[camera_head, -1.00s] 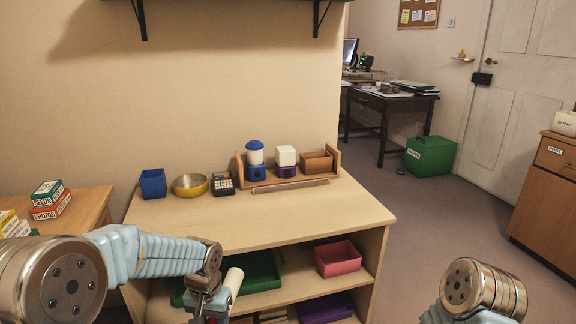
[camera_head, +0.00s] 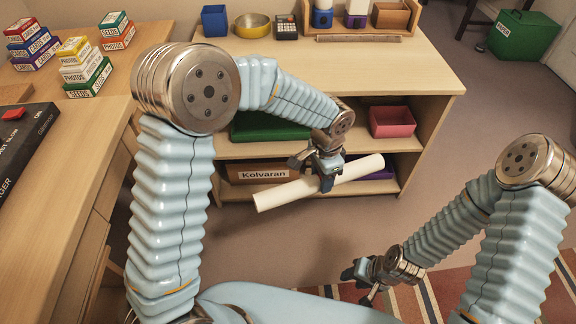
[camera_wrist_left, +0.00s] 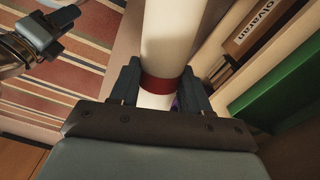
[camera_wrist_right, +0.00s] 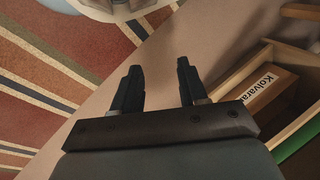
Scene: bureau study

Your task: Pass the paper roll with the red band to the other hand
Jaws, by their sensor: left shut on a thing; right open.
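The white paper roll (camera_head: 285,194) is held in the air, tilted, in front of the shelf unit. My left gripper (camera_head: 328,178) is shut on it near its middle. In the left wrist view the roll (camera_wrist_left: 168,35) runs between the fingers (camera_wrist_left: 160,78), and its red band (camera_wrist_left: 163,85) sits right at them. In the head view the band is hidden by the gripper. My right gripper (camera_head: 359,283) is open and empty, below and to the right of the roll, apart from it. It also shows in the left wrist view (camera_wrist_left: 42,32); its own wrist view shows nothing between the fingers (camera_wrist_right: 158,68).
The shelf unit (camera_head: 410,65) stands behind the roll, with a Kolvaran box (camera_head: 262,172), a green tray (camera_head: 262,128) and a pink tray (camera_head: 391,121). A desk (camera_head: 50,85) with small boxes is on the left. Open floor (camera_head: 470,115) lies to the right.

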